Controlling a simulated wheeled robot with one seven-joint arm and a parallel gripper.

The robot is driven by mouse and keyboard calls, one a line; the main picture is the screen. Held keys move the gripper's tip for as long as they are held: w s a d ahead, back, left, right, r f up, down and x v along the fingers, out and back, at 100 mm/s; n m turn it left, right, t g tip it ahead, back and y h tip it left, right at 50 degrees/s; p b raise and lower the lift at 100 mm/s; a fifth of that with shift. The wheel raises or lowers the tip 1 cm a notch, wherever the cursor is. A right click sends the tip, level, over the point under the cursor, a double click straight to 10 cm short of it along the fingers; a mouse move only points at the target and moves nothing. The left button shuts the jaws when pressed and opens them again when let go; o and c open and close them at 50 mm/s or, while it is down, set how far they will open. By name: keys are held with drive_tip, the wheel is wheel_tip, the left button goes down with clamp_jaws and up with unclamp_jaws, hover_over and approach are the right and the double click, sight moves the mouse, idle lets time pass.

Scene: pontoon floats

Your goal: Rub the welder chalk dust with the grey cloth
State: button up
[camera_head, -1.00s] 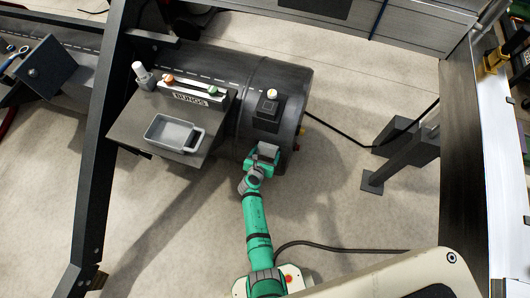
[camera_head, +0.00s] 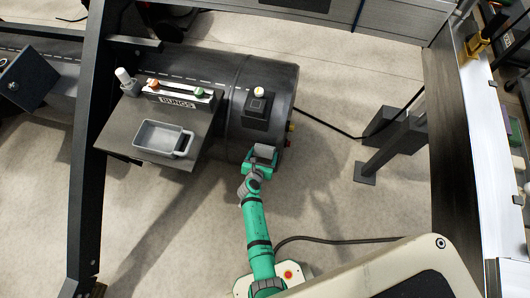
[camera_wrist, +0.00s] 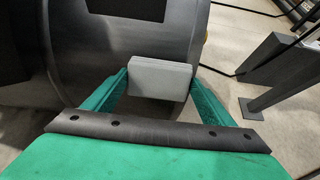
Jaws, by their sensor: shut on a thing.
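The grey cloth (camera_wrist: 160,79) shows as a flat, pale grey pad between the fingers in the wrist view; it also shows in the head view (camera_head: 264,152). My gripper (camera_head: 262,160) is shut on it at the near side of the dark float (camera_head: 228,105), by its right end. In the wrist view, my gripper (camera_wrist: 160,85) holds the cloth in front of the float's dark curved wall (camera_wrist: 85,55). I cannot tell whether the cloth touches the wall. White dashes (camera_head: 185,79) run along the float's top; I cannot tell whether they are chalk dust. No other dust is clear.
A shelf on the float bears a grey tray (camera_head: 140,143) and a rack marked BUNGS (camera_head: 178,102). A black box with a pale knob (camera_head: 257,106) sits on the float. A dark stand (camera_head: 385,145) and cable are at right. Floor between is clear.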

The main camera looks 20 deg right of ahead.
drive_tip(key=shift+v, duration=2.35)
drive_tip(key=v, duration=0.2)
drive_tip(key=shift+s+a+r, duration=0.2)
drive_tip(key=shift+s, duration=0.1)
drive_tip(key=shift+a, duration=0.15)
